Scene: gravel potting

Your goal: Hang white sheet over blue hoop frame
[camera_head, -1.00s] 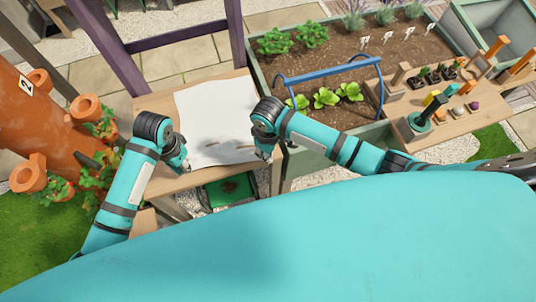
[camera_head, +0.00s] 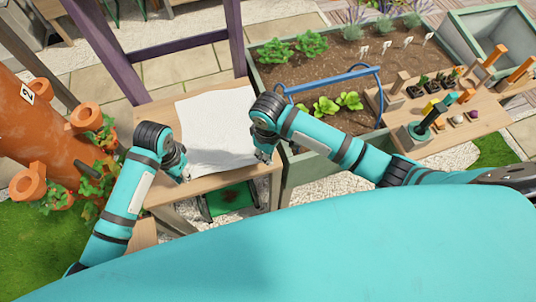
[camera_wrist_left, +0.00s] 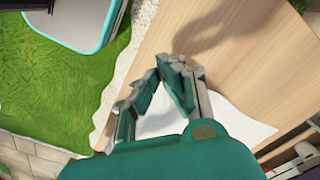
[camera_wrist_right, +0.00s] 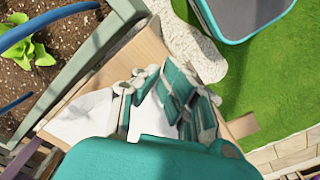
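The white sheet (camera_head: 217,125) lies mostly flat on a small wooden table (camera_head: 155,115). My left gripper (camera_head: 183,174) is at its near left corner, my right gripper (camera_head: 264,154) at its near right corner. In the left wrist view the fingertips (camera_wrist_left: 163,78) are close together at the sheet's edge, with white sheet (camera_wrist_left: 242,126) behind. In the right wrist view the fingertips (camera_wrist_right: 158,78) look alike, with sheet (camera_wrist_right: 85,118) beside them. Whether either pinches the cloth is unclear. The blue hoop frame (camera_head: 330,78) arches bare over the planter, right of the table.
The planter (camera_head: 300,172) holds soil and leafy plants. A wooden board (camera_head: 440,138) with tools and seedlings lies at its right. A terracotta tower (camera_head: 40,125) stands left of the table. A purple post (camera_head: 236,40) rises behind the table. A green tray (camera_head: 230,198) shows below.

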